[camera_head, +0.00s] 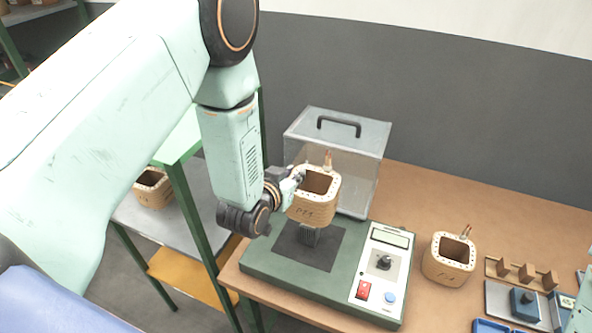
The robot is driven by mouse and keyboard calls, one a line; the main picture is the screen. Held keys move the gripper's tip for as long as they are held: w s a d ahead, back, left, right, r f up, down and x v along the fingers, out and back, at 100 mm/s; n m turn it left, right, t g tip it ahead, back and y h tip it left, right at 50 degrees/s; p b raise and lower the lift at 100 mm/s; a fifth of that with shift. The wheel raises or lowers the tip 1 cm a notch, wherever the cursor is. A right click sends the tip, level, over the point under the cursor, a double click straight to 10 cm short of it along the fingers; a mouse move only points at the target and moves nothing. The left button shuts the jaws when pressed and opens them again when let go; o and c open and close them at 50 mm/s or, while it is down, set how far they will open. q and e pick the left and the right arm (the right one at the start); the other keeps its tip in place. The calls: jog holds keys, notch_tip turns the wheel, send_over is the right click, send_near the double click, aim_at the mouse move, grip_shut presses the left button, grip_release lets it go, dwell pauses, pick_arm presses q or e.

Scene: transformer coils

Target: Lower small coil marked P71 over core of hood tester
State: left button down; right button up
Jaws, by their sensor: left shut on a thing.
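My left gripper (291,187) is shut on the wall of a small tan square coil (314,207) with a dark mark on its front, which looks like P71 but is small. The coil is held upright, open end up, over the tester. The hood tester (263,261) is a green base with a dark mat. I cannot tell whether the core's top is inside the coil. The clear hood (338,135) with a black handle stands behind the coil. My right gripper is not in view.
A control panel (382,265) with a red switch and a knob is on the tester's right. Another coil (449,260) stands on the table (425,205) beyond it. A wooden rack (520,272) and blue-grey items are at far right. Another coil (153,188) sits on the left shelf.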

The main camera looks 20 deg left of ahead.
pick_arm(q)
jog(key=shift+w+a, duration=0.15)
jog(key=shift+w, duration=0.05)
jog(key=shift+a+f, duration=0.1)
jog(key=shift+f, duration=0.15)
jog(key=shift+s+d+f+b, duration=0.35)
jog(key=shift+s+f+b, duration=0.2)
jog(key=shift+b, duration=0.35)
jog(key=shift+d+f+b, duration=0.1)
jog(key=shift+f+b, duration=0.25)
jog(key=shift+f, duration=0.05)
jog(key=shift+w+a+f+b, duration=0.15)
jog(key=shift+f+b, duration=0.1)
jog(key=shift+f, duration=0.15)
jog(key=shift+w+a+f+b, duration=0.1)
jog(key=shift+f+b, duration=0.1)
jog(key=shift+f, duration=0.15)
jog(key=shift+w+a+f, duration=0.15)
jog(key=shift+w+f, duration=0.05)
jog(key=shift+f, duration=0.1)
jog(key=shift+s+d+r, duration=0.35)
jog(key=shift+w+a+f, duration=0.25)
jog(key=shift+w+a, duration=0.15)
jog(key=shift+w, duration=0.05)
jog(key=shift+s+d+r, duration=0.2)
jog(key=shift+s, duration=0.05)
